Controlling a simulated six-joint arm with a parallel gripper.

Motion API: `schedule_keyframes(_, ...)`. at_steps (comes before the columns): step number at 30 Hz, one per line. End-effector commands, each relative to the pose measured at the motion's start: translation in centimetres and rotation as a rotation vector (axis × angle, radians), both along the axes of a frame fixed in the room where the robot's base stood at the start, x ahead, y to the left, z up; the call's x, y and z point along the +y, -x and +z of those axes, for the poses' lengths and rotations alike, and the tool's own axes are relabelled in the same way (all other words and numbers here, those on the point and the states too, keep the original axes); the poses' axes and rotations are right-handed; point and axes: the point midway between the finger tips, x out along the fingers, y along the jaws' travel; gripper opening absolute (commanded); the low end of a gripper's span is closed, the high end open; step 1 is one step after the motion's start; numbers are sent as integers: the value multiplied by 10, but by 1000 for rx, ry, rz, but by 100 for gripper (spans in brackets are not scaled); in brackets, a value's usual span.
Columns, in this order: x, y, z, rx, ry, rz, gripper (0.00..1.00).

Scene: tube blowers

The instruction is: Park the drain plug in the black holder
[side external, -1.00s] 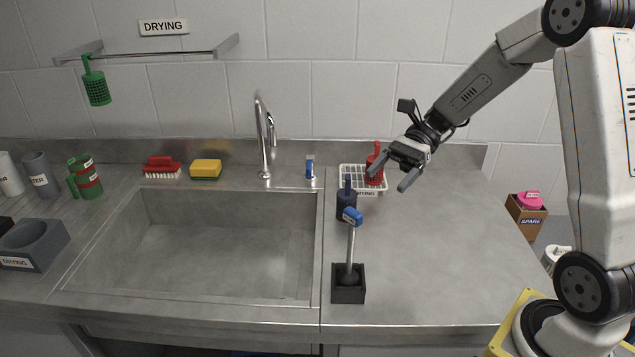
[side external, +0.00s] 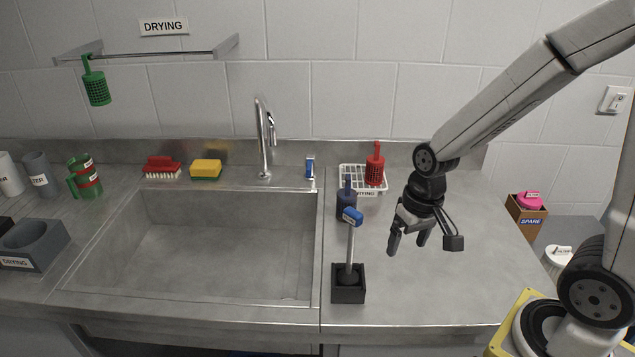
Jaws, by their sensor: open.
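The drain plug (side external: 350,245), a grey rod with a blue grip on top and a dark base, stands nearly upright in the black holder (side external: 348,295). The holder is a small square box on the counter just right of the sink, near the front. The plug's lower end sits inside the holder's opening and is partly hidden by its walls. My gripper (side external: 408,246) is open and empty, pointing down above the counter to the right of the plug, apart from it.
A dark blue container (side external: 346,204) stands behind the plug. A white rack (side external: 352,178) with a red perforated holder (side external: 375,165) is at the back. The sink (side external: 215,260) is empty. The counter to the right is clear. A box marked SPARE (side external: 527,215) stands far right.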

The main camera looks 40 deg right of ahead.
Motion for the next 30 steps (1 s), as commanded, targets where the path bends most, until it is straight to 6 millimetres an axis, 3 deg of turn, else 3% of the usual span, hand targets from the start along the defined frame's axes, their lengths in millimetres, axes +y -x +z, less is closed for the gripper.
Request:
schedule_keyframes(3, 5, 0, 0, -96, 68, 164, 87)
schedule_keyframes(9, 9, -1, 1, -175, 119, 296, 87)
schedule_keyframes(30, 9, -2, 1, -180, 122, 302, 87)
